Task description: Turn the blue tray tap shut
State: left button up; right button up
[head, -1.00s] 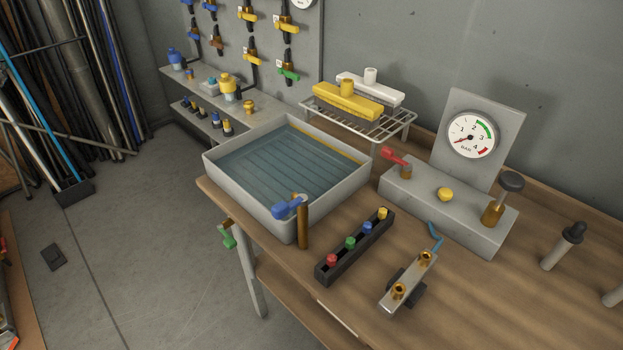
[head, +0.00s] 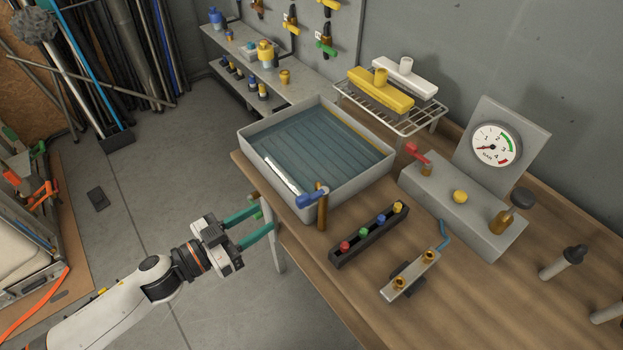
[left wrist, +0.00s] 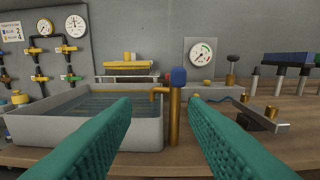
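The blue tray tap has a blue lever (head: 312,197) on an upright brass post (head: 322,213) at the near right corner of the grey tray (head: 248,160). In the left wrist view the blue lever (left wrist: 179,76) appears end-on above the brass post (left wrist: 174,118), with a brass spout (left wrist: 159,91) pointing left over the tray. My left gripper (head: 266,217) is open and empty, its teal fingers near the table's left edge, apart from the tap. In the left wrist view the post stands between my fingers (left wrist: 160,103), beyond their tips. My right gripper is out of view.
A dark rack with coloured knobs (head: 367,236) and a metal manifold (head: 410,276) are right of the tap. A gauge block (head: 462,214) with a red lever stands behind.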

aim_at(304, 197)
pick_arm(q)
jog(key=shift+m+g+h, duration=0.4)
jog(key=shift+h, duration=0.1)
jog(key=w+d+r+p, duration=0.1)
jog(key=d, duration=0.2)
jog(key=w+d+p, duration=0.1)
jog(key=d, duration=0.2)
jog(key=w+d+r+p, duration=0.1)
jog(key=w+d, duration=0.1)
jog(key=d, duration=0.2)
jog(key=shift+w+r, duration=0.1)
jog(key=shift+r, duration=0.25)
jog(key=shift+w+d+f, duration=0.1)
jog(key=shift+w+d, duration=0.35)
jog(key=shift+d, duration=0.15)
grip_shut()
